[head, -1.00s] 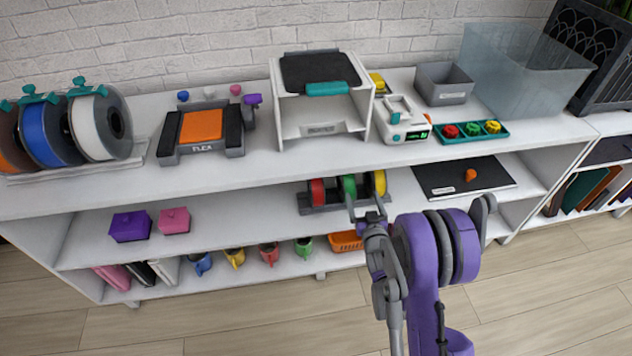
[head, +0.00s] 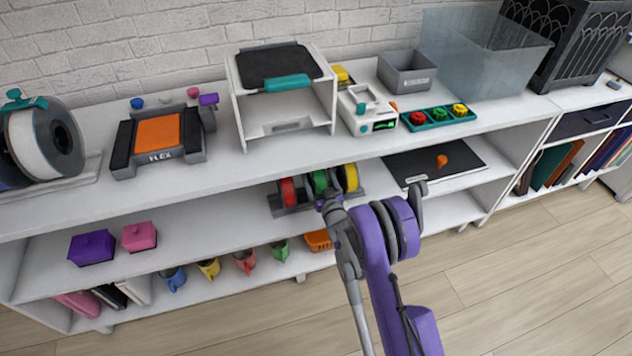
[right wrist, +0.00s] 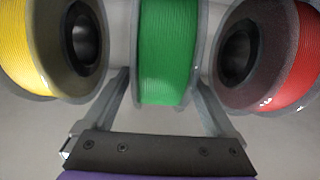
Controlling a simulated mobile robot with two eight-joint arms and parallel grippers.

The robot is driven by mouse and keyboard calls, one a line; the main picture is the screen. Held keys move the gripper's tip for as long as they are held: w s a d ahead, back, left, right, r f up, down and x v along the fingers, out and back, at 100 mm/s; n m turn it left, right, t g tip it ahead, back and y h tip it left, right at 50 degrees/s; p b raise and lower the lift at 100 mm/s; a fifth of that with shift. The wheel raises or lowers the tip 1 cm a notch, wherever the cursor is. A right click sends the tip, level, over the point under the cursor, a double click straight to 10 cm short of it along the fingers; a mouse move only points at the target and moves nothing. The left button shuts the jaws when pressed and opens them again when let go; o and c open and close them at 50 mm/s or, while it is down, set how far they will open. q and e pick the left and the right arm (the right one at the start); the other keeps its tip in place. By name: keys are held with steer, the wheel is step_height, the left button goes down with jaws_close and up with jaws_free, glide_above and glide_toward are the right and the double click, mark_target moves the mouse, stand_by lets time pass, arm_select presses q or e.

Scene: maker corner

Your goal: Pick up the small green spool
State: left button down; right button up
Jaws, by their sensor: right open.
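The small green spool (head: 320,181) stands on the middle shelf between a red spool (head: 288,191) and a yellow spool (head: 350,177). In the right wrist view the green spool (right wrist: 168,52) fills the middle, with the yellow spool (right wrist: 35,50) at left and the red spool (right wrist: 285,55) at right. My right gripper (head: 326,199) is in front of the green spool. In the right wrist view my right gripper (right wrist: 162,95) is open, one finger at each side of the green spool's lower part. I cannot tell whether the fingers touch it. My left gripper is out of view.
The spools sit in a dark holder (head: 292,210) under the white top shelf (head: 220,160). A black mat (head: 415,165) with an orange item (head: 441,161) lies to the right. Purple (head: 92,248) and pink (head: 139,237) boxes stand to the left, with free shelf between.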

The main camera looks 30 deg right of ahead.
steer(key=shift+x, duration=0.85)
steer(key=shift+c, duration=0.3)
jaws_close()
